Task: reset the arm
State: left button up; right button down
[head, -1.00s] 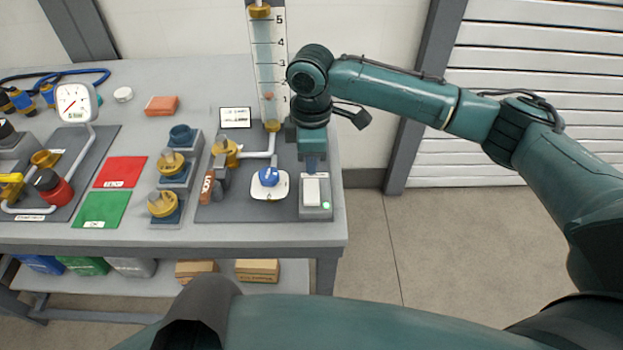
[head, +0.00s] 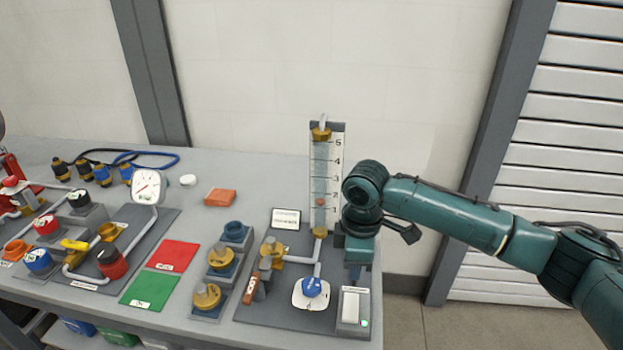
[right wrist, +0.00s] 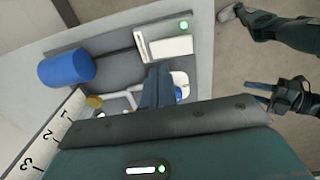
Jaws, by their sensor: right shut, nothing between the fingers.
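My right gripper (head: 354,272) points down, shut and empty, just above and behind the box with a white switch plate (head: 350,308) and a green light. The right arm reaches in from the right, beside the clear flow tube. In the right wrist view the shut blue fingers (right wrist: 158,85) show in the middle, with the white plate (right wrist: 171,48) beyond them. I cannot tell whether they touch anything. My left gripper is outside the head view. A dark gripper with bluish fingers, apparently my left (right wrist: 280,97), shows at the right wrist view's right edge; its opening is unclear.
The flow tube (head: 325,175) with its scale stands close left of my right arm. A blue knob (head: 312,287) sits left of the switch box. A gauge (head: 148,187), red mat (head: 173,255) and green mat (head: 152,290) lie further left. Floor right of the bench is clear.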

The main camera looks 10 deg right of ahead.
jog(key=s+a+f, duration=0.1)
jog(key=s+a, duration=0.1)
jog(key=s+a+f+y, duration=0.1)
jog(key=s+a+f, duration=0.1)
jog(key=s+a+f+y, duration=0.1)
jog(key=s+a, duration=0.1)
jog(key=shift+s+a+f, duration=0.2)
jog(key=shift+a+f, duration=0.15)
jog(key=shift+f, duration=0.05)
jog(key=s+a+f+m+t+y, duration=0.2)
jog(key=s+a+m, duration=0.1)
jog(key=s, duration=0.3)
jog(key=s+d+f+m+t+h, duration=0.1)
jog(key=s+d+m+h, duration=0.1)
jog(key=s+d+m, duration=0.5)
jog(key=s+d+f+m+t+h, duration=0.1)
jog(key=s+d+m+h, duration=0.3)
jog(key=d, duration=0.6)
jog(key=w+a+f+n+t+y, duration=0.1)
jog(key=w+a+f+t+y, duration=0.1)
jog(key=f, duration=0.3)
jog(key=w+a+f+n+t+y, duration=0.1)
jog(key=w+a+f+t+y, duration=0.1)
jog(key=f, duration=0.3)
jog(key=shift+a+f+t+y, duration=0.15)
jog(key=shift+a+t+y, duration=0.25)
jog(key=shift+a+t, duration=0.45)
jog(key=shift+w, duration=0.1)
